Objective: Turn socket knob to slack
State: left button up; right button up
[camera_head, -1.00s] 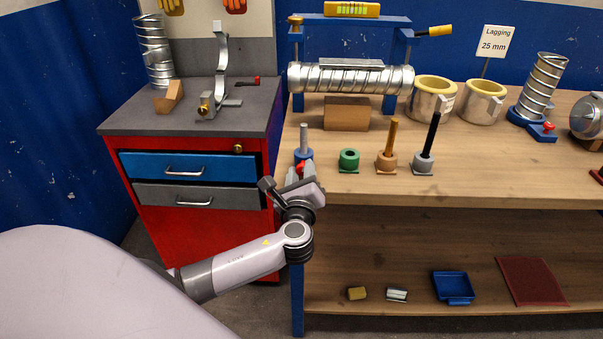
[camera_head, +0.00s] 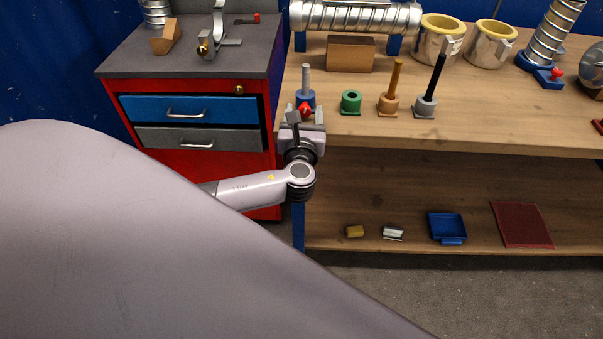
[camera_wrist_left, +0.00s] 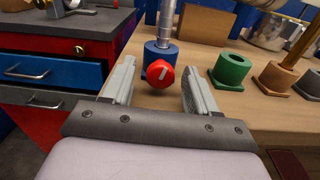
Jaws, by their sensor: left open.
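The blue socket (camera_head: 306,97) stands at the front left of the wooden bench with a grey rod upright in it. Its red knob (camera_wrist_left: 160,74) has a pale mark on its face and points toward me; it also shows in the head view (camera_head: 305,110). My left gripper (camera_wrist_left: 160,84) is open, with one finger on each side of the knob, apart from it in the left wrist view. In the head view my left gripper (camera_head: 305,116) is at the bench's front edge, partly covering the socket's front. My right gripper is not in view.
A green socket (camera_head: 350,101), a tan socket (camera_head: 388,103) and a grey socket (camera_head: 425,106) stand in a row to the right. A red cabinet (camera_head: 130,98) is close on the left. The spiral duct (camera_head: 360,17) lies behind, above a brown block (camera_head: 351,53).

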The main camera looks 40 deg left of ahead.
pick_arm(q)
jog(key=s+d+f+n+g+h, duration=0.2)
jog(key=s+d+f+n+h, duration=0.3)
jog(key=s+d+f+n, duration=0.2)
jog(key=s+d+f+n+g+h, duration=0.3)
jog(key=s+d+f+n+h, duration=0.3)
jog(key=s+f+n, duration=0.4)
jog(key=s+d+n, duration=0.1)
jog(key=s+n, duration=0.3)
jog(key=shift+s+d+f+n, duration=0.3)
jog(key=shift+s+f, duration=0.05)
jog(key=shift+s, duration=0.05)
